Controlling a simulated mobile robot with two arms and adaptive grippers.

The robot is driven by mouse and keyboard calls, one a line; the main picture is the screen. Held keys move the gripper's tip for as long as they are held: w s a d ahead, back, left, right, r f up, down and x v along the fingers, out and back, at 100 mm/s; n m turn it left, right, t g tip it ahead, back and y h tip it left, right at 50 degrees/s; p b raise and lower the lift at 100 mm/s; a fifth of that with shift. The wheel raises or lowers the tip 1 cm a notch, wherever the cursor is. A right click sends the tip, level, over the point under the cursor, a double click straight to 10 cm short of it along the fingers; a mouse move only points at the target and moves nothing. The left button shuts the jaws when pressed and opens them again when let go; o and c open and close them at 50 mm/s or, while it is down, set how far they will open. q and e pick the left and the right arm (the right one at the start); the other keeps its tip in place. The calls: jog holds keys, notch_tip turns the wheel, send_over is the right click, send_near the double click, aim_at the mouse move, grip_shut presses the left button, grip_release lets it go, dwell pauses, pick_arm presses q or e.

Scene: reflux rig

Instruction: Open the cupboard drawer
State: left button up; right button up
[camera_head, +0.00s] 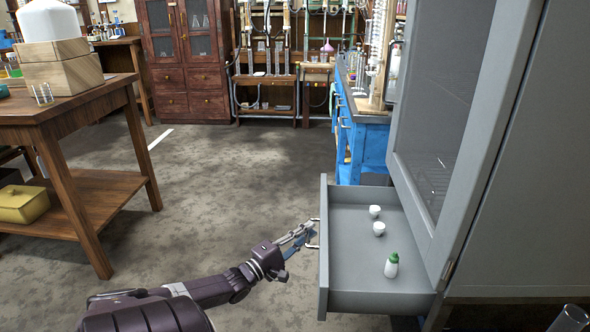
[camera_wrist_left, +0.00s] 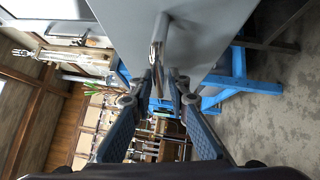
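The grey cupboard (camera_head: 500,130) stands at the right in the head view. Its drawer (camera_head: 348,262) is pulled well out to the left, showing its inside. Two small white pots (camera_head: 378,229) and a white bottle with a green cap (camera_head: 391,266) stand in it. The metal drawer handle (camera_head: 314,234) is on the drawer's left-facing front. My left gripper (camera_head: 309,233) is at this handle. In the left wrist view, the handle (camera_wrist_left: 156,50) lies between the two close-set fingertips (camera_wrist_left: 160,76), which appear closed on it. My right gripper is not in view.
A blue bench (camera_head: 366,140) stands behind the drawer. A wooden table (camera_head: 110,110) with a lower shelf holding a yellow box (camera_head: 22,204) is at the left. The grey floor (camera_head: 215,195) between table and drawer is clear apart from my arm.

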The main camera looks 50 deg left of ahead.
pick_arm(q)
jog(key=s+d+f, duration=0.1)
jog(key=s, duration=1)
jog(key=shift+s+f, duration=0.25)
jog(key=shift+f, duration=0.1)
